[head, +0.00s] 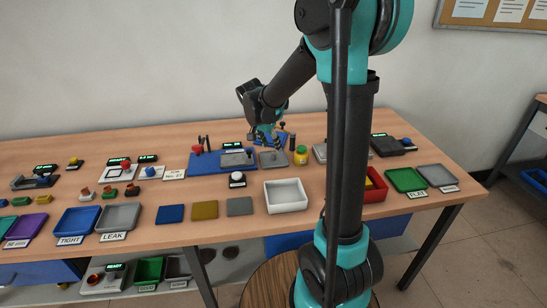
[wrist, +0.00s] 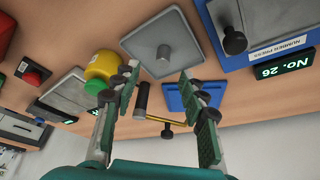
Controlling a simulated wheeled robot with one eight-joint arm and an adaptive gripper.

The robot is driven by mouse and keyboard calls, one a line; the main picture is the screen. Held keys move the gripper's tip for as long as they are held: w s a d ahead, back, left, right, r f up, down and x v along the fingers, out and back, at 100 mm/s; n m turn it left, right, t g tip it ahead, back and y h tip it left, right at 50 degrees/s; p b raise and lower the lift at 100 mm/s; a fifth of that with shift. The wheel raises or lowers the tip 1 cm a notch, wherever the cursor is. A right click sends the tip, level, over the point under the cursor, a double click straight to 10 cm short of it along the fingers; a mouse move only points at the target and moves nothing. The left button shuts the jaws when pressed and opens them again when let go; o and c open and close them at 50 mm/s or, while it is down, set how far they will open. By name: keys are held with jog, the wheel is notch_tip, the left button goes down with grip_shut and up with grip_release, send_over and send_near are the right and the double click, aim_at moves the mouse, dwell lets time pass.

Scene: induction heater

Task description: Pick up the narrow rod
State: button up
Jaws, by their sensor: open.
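My gripper (wrist: 160,84) is open, with its two green-padded fingers apart and nothing held between them. In the head view my gripper (head: 267,137) is above the back middle of the workbench. A short black rod (wrist: 141,98) shows between the fingers, close to the left one; a black upright piece (head: 293,142) in the head view looks like it. A thin brass rod (wrist: 152,119) runs beside it, near a black knob (wrist: 167,132). I cannot tell which is the narrow rod. The gripper appears above them, not touching.
A grey plate with a peg (wrist: 163,52) and a yellow container with a green top (wrist: 101,66) are close by. A blue slotted block (wrist: 191,101) is partly behind the right finger. A white tray (head: 286,208) stands in front on the crowded workbench (head: 340,240).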

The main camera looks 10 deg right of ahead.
aim_at(273, 153)
jog(key=shift+a+x, duration=0.15)
jog(key=shift+x, duration=1.3)
jog(key=shift+a+x, duration=0.1)
jog(key=shift+x, duration=1.3)
jog(key=shift+f, duration=0.1)
grip_shut()
